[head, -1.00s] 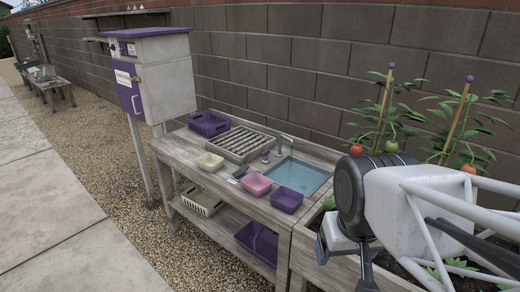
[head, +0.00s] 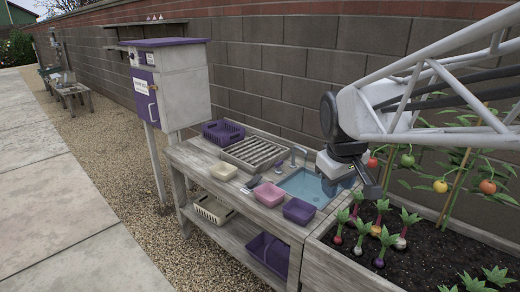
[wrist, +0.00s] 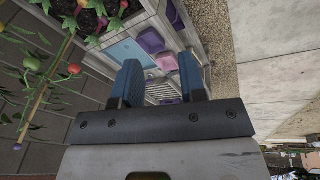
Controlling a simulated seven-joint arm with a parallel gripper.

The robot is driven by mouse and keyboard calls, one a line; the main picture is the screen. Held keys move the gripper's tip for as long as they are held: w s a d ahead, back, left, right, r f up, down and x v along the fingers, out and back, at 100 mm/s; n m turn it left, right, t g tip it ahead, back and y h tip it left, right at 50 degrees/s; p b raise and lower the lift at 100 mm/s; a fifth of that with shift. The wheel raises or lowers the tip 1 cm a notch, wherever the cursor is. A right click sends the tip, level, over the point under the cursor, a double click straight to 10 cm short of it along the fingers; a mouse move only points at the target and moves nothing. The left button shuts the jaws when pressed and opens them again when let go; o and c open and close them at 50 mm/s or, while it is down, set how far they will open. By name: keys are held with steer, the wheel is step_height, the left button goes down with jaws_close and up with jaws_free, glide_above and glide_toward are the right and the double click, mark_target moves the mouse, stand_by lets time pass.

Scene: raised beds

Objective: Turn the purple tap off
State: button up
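A small purple tap knob (head: 279,167) stands at the left rim of the sink (head: 305,186), next to the grey spout (head: 297,153). It is too small to tell how it is turned. The sink basin is blue and shows in the wrist view too (wrist: 127,52); the tap cannot be made out there. My gripper (head: 368,186) is above the right side of the sink, apart from the tap. In the wrist view my gripper (wrist: 158,68) has its two blue fingers spread, with nothing between them.
A pink tub (head: 269,194) and a purple tub (head: 299,210) stand in front of the sink. A drying rack (head: 254,152) and purple basket (head: 223,132) are to its left. A planter bed (head: 370,250) with tomato plants is on the right. A brick wall runs behind.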

steer(key=w+n, duration=0.6)
steer(key=w, duration=1.5)
steer(key=n+h, duration=0.2)
steer(key=n, duration=1.4)
glide_above(279, 165)
steer(key=s+a, duration=0.2)
step_height(279, 165, down, 28)
steer(key=r, duration=0.1)
steer(key=shift+w+a+f, duration=0.15)
steer(key=shift+w+f, duration=0.15)
steer(key=shift+f, duration=0.2)
steer(key=shift+f, duration=0.1)
steer(key=shift+x, duration=3.75)
steer(key=shift+w+d, duration=0.15)
steer(key=shift+d, duration=0.05)
jaws_close()
